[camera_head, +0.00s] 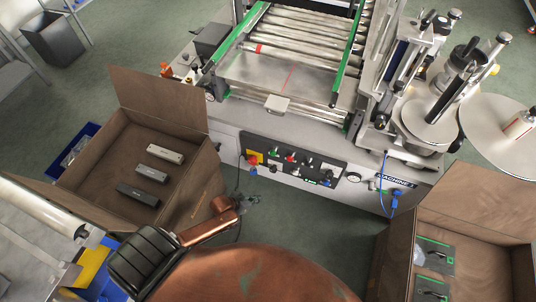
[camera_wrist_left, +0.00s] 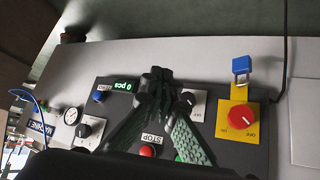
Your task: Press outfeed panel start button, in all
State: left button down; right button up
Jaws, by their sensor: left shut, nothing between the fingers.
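The dark control panel (camera_head: 290,160) is on the front of the grey machine. In the left wrist view the panel (camera_wrist_left: 225,150) appears upside down, with a red button (camera_wrist_left: 147,151) marked STOP, a blue button (camera_wrist_left: 98,96) and a green "0 pcs" display (camera_wrist_left: 122,87). A bit of green (camera_wrist_left: 179,158) shows beside a finger, mostly hidden; I cannot read a start label. My left gripper (camera_head: 254,201) is shut and empty in front of the panel. Its fingertips (camera_wrist_left: 157,78) cover part of the panel, and I cannot tell if they touch it. My right gripper is not in view.
A red rotary switch (camera_wrist_left: 241,116) on a yellow plate and a blue padlock (camera_wrist_left: 241,68) sit beside the buttons. An open carton (camera_head: 95,165) with several boxes stands left, another carton (camera_head: 475,205) right. A roller conveyor (camera_head: 300,50) is above the panel.

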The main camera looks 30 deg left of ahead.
aim_at(273, 153)
pick_arm(q)
jog(key=w+a+r+t+p, duration=0.2)
jog(key=w+r, duration=0.6)
jog(key=r, duration=0.1)
jog(key=shift+a+h, duration=0.3)
jog(key=shift+a, duration=0.1)
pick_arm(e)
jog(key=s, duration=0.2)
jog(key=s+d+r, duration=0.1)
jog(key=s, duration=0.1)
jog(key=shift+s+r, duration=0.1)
pick_arm(q)
jog(key=shift+r, duration=0.1)
jog(key=w+a+b, duration=0.2)
jog(key=w+b, duration=0.3)
jog(key=w, duration=0.3)
jog(key=shift+w, duration=0.25)
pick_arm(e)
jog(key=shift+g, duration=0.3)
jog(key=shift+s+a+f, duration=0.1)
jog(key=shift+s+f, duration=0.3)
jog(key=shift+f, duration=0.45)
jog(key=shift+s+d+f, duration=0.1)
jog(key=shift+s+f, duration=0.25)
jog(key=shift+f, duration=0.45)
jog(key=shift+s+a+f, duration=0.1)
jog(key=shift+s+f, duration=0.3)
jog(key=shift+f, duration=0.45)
pick_arm(q)
jog(key=shift+w, duration=0.1)
